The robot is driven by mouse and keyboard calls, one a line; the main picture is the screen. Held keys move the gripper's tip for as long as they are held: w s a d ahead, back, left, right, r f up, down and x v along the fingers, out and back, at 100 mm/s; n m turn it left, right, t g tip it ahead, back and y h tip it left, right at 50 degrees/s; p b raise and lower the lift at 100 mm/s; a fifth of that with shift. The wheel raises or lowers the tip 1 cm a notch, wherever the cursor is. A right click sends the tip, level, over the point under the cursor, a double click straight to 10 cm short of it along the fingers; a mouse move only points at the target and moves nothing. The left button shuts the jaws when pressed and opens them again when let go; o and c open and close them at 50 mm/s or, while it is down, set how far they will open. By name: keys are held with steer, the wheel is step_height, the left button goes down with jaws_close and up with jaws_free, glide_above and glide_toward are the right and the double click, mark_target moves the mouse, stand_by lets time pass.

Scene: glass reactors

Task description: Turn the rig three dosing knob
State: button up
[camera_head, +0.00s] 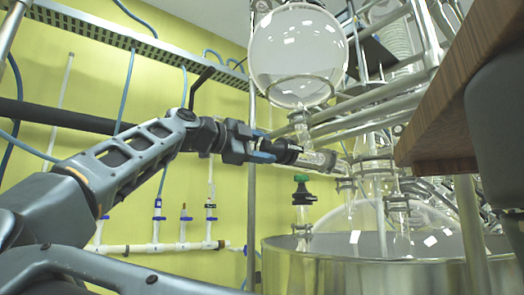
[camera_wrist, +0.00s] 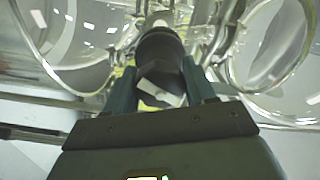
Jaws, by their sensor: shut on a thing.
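The dosing knob (camera_head: 291,153) is a dark, round grip on the end of a slanting glass side tube, below the large round glass flask. My gripper (camera_head: 270,148) reaches it from the left and is shut on it. In the wrist view the knob (camera_wrist: 160,52) shows as a dark cylinder between the two fingers of my gripper (camera_wrist: 158,88). The fingers lie on either side of it. I see no mark that shows the knob's turn angle or a rig number.
The round glass flask (camera_head: 298,55) hangs just above my gripper. A green-capped glass neck (camera_head: 301,190) stands below. A large metal vessel (camera_head: 370,272) fills the lower right, and a wooden shelf edge (camera_head: 440,115) juts in at right. Free room lies left, before the yellow wall.

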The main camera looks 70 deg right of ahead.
steer(key=m+b, duration=0.1)
steer(key=m, duration=0.3)
steer(key=shift+m, duration=0.3)
steer(key=m, duration=0.3)
steer(key=shift+m+b, duration=0.35)
steer(key=shift+m, duration=0.05)
steer(key=m+b, duration=0.1)
steer(key=m, duration=0.8)
steer(key=shift+b, duration=0.35)
steer(key=m, duration=0.3)
steer(key=shift+s+r+m, duration=0.1)
steer(key=shift+m, duration=0.2)
steer(key=m+b, duration=0.1)
steer(key=m, duration=0.3)
steer(key=shift+m, duration=0.3)
steer(key=m, duration=0.4)
steer(key=shift+a, duration=0.1)
steer(key=shift+m+b, duration=0.3)
steer(key=shift+m, duration=1.7)
steer(key=shift+s, duration=0.1)
